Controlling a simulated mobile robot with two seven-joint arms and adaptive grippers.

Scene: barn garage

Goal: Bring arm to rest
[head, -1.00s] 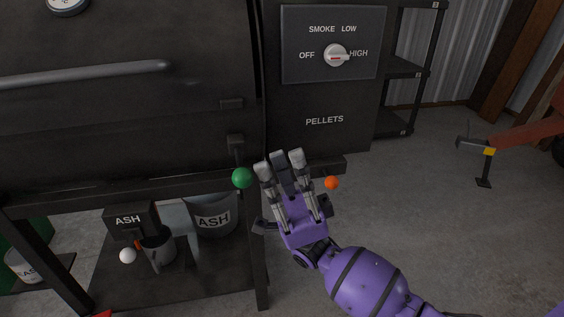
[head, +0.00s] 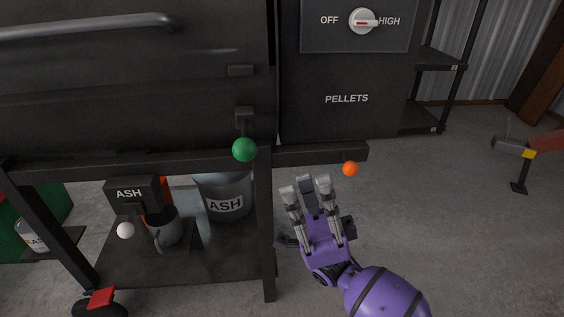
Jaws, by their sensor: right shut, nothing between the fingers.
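My right gripper (head: 308,190) with its purple arm (head: 385,297) comes in from the bottom right of the head view. Its grey fingers point up and away, just below the smoker's lower front beam. It is shut with nothing in it and stands apart from the smoker (head: 130,110). My left gripper does not show.
A control knob (head: 362,21) is on the smoker's panel. A green ball (head: 244,149) and an orange ball (head: 350,169) appear near the beam. The ash bucket (head: 226,197) and a metal mug (head: 162,228) are on the lower shelf. Open floor (head: 450,230) lies right.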

